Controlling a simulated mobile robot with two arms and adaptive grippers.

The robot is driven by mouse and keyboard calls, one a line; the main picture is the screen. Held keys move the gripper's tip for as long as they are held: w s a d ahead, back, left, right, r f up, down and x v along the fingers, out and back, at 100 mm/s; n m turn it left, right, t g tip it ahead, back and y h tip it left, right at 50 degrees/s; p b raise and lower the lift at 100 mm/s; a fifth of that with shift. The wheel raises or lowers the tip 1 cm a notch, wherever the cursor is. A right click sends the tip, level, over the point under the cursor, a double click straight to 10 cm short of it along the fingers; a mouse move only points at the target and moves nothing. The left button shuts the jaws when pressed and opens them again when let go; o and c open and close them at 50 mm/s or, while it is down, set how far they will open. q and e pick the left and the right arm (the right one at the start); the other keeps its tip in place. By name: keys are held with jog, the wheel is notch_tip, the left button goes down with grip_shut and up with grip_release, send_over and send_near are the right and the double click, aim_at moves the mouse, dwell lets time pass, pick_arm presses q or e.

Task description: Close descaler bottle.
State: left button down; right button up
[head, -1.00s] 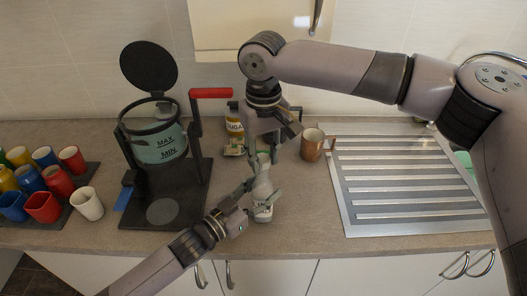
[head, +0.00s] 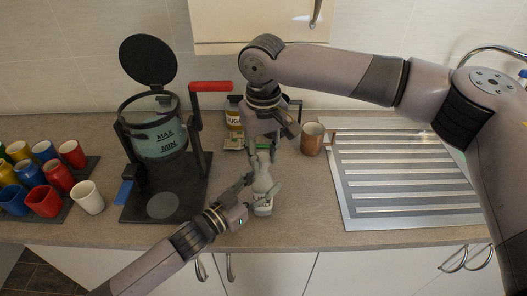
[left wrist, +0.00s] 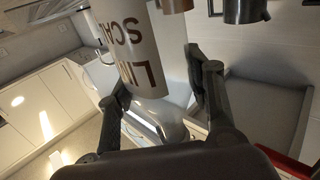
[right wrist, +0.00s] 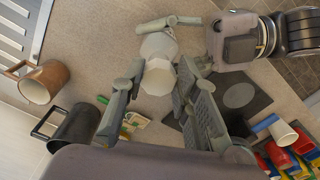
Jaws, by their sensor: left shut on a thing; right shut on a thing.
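The white descaler bottle (head: 262,204) stands upright near the counter's front edge, dark lettering on its side. My left gripper (head: 259,189) reaches in from the left and is shut around the bottle's body. In the left wrist view the lettered bottle (left wrist: 133,52) lies between its fingers. My right gripper (head: 262,160) points down from above and is shut on the bottle's top. In the right wrist view a pale, faceted cap (right wrist: 158,77) sits between its fingers, over the bottle. Whether the cap is seated on the neck is hidden.
A kettle-like machine (head: 160,140) with a raised black lid and red handle stands left. Several coloured cups (head: 42,202) are at far left. A copper mug (head: 312,140) and a metal drainer (head: 400,180) are right.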

jog(key=shift+f, duration=0.55)
dwell(0.4)
jog(key=m, duration=0.7)
jog(key=shift+a, duration=0.25)
jog(key=m, duration=0.6)
jog(key=shift+w+a, duration=0.1)
jog(key=shift+a, duration=0.1)
jog(key=m, duration=0.6)
jog(key=shift+w+a+m, duration=0.1)
jog(key=shift+w+m, duration=0.05)
jog(key=shift+m, duration=0.15)
jog(key=m, duration=0.6)
jog(key=shift+w, duration=0.25)
jog(key=o, duration=0.7)
